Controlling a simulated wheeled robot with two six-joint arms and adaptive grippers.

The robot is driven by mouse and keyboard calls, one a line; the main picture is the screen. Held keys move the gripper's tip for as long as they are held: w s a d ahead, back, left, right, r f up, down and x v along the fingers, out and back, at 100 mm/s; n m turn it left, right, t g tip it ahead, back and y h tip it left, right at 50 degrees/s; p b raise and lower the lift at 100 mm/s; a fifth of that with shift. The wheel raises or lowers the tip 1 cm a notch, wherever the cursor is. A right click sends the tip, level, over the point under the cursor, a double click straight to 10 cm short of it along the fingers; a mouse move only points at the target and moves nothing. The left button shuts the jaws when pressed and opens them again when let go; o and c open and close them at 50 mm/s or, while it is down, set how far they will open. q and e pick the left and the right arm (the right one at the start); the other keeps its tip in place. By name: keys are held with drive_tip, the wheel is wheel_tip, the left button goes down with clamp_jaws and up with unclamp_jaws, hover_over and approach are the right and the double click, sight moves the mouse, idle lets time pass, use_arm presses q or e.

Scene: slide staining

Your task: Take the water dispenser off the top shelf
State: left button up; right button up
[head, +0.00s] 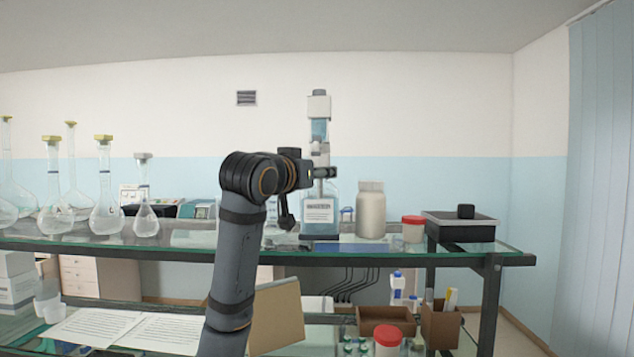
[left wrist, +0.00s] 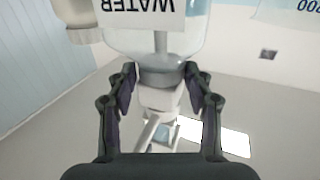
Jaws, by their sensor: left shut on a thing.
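The water dispenser (head: 320,212) is a clear bottle of bluish liquid with a white label and a tall pump head. It is upright at the top glass shelf (head: 475,259); I cannot tell whether its base touches the glass. My left gripper (head: 322,172) reaches it from the left at neck height and is shut on it. In the left wrist view the dispenser (left wrist: 157,45) appears upside down, its label reading WATER, with the fingers of my left gripper (left wrist: 160,88) either side of its neck. My right gripper is not in view.
A cream bottle (head: 371,211), a red-lidded jar (head: 413,229) and a black box (head: 460,228) stand to the right. Several flasks (head: 107,208) stand at the left. A lower shelf holds papers (head: 135,331) and brown boxes (head: 385,320). Space above the top shelf is clear.

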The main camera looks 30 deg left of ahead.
use_arm(q)
drive_tip(key=shift+s+r, duration=0.1)
drive_tip(key=shift+r, duration=0.45)
drive_tip(key=s+d+r, duration=0.1)
drive_tip(key=r, duration=0.1)
drive_tip(key=s+r+b, duration=0.1)
drive_tip(key=r, duration=0.1)
drive_tip(key=s+d+r+b, duration=0.1)
drive_tip(key=r, duration=0.1)
drive_tip(key=shift+s+d+r, duration=0.1)
drive_tip(key=shift+d+r, duration=0.15)
drive_tip(key=shift+d, duration=0.05)
drive_tip(key=s+d+r+b, duration=0.1)
drive_tip(key=s+d, duration=0.1)
drive_tip(key=s+d+r+b, duration=0.1)
drive_tip(key=s+r, duration=0.1)
drive_tip(key=s, duration=0.1)
drive_tip(key=s+d+r+b, duration=0.1)
drive_tip(key=s+d+b, duration=0.1)
drive_tip(key=shift+s+d+r, duration=0.35)
drive_tip(key=shift+s+r, duration=0.2)
